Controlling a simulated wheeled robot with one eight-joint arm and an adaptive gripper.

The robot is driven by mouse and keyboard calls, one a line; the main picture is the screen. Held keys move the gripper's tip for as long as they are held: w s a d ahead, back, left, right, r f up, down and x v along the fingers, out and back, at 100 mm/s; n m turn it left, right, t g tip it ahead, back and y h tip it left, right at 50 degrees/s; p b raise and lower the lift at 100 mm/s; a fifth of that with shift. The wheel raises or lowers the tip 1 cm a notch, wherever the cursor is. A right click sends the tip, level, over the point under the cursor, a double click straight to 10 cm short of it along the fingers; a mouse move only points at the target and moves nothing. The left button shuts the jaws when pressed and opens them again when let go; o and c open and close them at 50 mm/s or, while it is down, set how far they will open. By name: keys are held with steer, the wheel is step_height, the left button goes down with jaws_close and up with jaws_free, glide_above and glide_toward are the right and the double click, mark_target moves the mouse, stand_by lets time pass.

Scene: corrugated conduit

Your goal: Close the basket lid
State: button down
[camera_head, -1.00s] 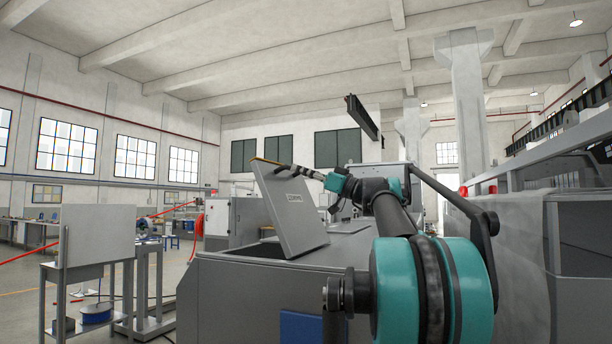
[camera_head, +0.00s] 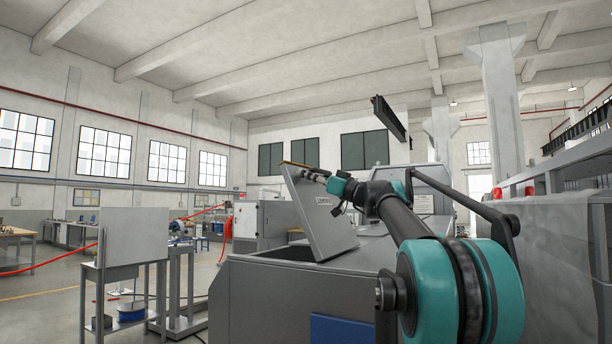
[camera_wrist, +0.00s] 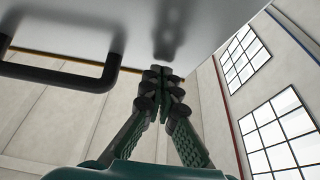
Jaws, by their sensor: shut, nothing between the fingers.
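The basket lid (camera_head: 322,218) is a flat grey panel with a small white label. It stands raised and tilted over the grey basket body (camera_head: 270,290), whose dark opening shows behind and beside it. My gripper (camera_head: 308,174) is at the lid's upper edge, its fingers shut and empty. In the wrist view the shut fingertips (camera_wrist: 163,82) are close to the lid's pale face (camera_wrist: 215,22). I cannot tell whether they touch it. A dark bar handle (camera_wrist: 65,78) on the lid lies left of the fingers, apart from them.
A grey machine (camera_head: 560,235) with red knobs is close at the right. Open floor (camera_head: 40,300) lies at the far left.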

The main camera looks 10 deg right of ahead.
steer(key=shift+a, duration=0.1)
steer(key=shift+w+a+f, duration=0.2)
steer(key=shift+w+a, duration=0.15)
steer(key=shift+a, duration=0.1)
steer(key=w+a+f+g+h, duration=0.3)
steer(key=w+a+f+h, duration=0.25)
steer(key=a, duration=0.35)
steer(key=w+a+f+g+h, duration=0.2)
steer(key=f, duration=0.6)
steer(key=w+a+f+g+h, duration=0.3)
steer(key=f, duration=0.5)
steer(key=shift+a+f, duration=0.3)
steer(key=shift+f, duration=0.05)
steer(key=shift+f, duration=0.1)
